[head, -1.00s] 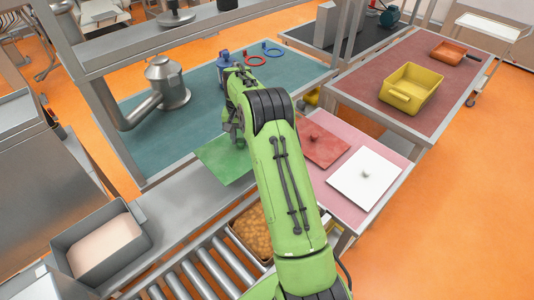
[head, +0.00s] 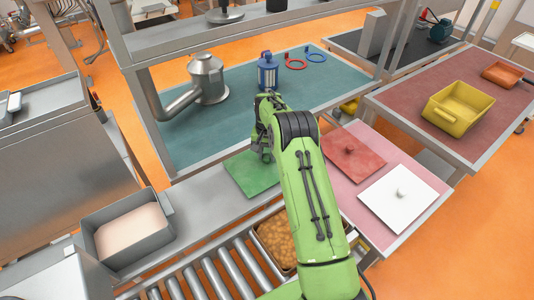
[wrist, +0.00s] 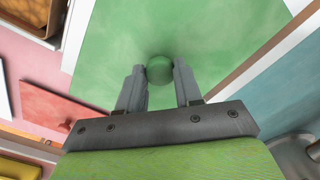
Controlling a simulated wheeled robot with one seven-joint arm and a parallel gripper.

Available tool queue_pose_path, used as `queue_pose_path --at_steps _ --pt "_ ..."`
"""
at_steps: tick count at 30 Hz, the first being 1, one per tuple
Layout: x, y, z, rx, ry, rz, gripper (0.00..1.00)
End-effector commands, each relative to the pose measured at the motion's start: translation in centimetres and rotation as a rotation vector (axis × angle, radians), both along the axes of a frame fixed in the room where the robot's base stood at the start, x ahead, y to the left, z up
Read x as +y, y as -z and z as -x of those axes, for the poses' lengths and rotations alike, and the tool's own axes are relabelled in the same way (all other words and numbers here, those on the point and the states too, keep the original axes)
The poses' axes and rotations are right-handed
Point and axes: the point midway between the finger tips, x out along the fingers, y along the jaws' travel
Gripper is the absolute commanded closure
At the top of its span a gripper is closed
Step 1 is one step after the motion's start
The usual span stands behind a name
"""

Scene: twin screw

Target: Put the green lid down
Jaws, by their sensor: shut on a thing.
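The green lid (head: 247,176) is a flat square plate with a round green knob (wrist: 160,69). In the head view it lies level over the steel ledge between the teal table and the roller conveyor. I cannot tell whether it touches the ledge. My gripper (head: 265,155) is above the lid, pointing down, with its fingers shut on the knob; the wrist view shows a finger on each side of it. My green arm hides the right part of the lid in the head view.
A grey bin (head: 127,232) stands left on the ledge. A tray of round brown items (head: 276,242) sits on the rollers. Red (head: 352,150) and white (head: 398,196) lids lie on the pink table at right. A steel vessel (head: 208,78) stands on the teal table (head: 210,135).

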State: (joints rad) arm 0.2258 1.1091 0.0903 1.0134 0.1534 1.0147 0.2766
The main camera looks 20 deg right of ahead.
Motion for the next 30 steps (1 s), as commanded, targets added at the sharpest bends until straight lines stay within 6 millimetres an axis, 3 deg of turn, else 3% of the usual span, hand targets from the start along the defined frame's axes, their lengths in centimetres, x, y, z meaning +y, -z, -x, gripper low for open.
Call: queue_pose_path --at_steps 4,5,10,20,23,30 --pt "0.0 0.5 0.0 0.0 0.0 0.0 1.0" --pt "0.0 0.5 0.0 0.001 0.0 -0.001 0.64" --pt "0.0 0.4 0.0 0.001 0.0 -0.001 0.4" --pt "0.0 -0.4 0.0 -0.001 0.0 0.001 0.4" --pt "0.0 -2.3 -0.1 -0.005 0.0 0.002 0.4" --pt "0.0 -8.8 -0.1 -0.005 -0.001 0.002 0.4"
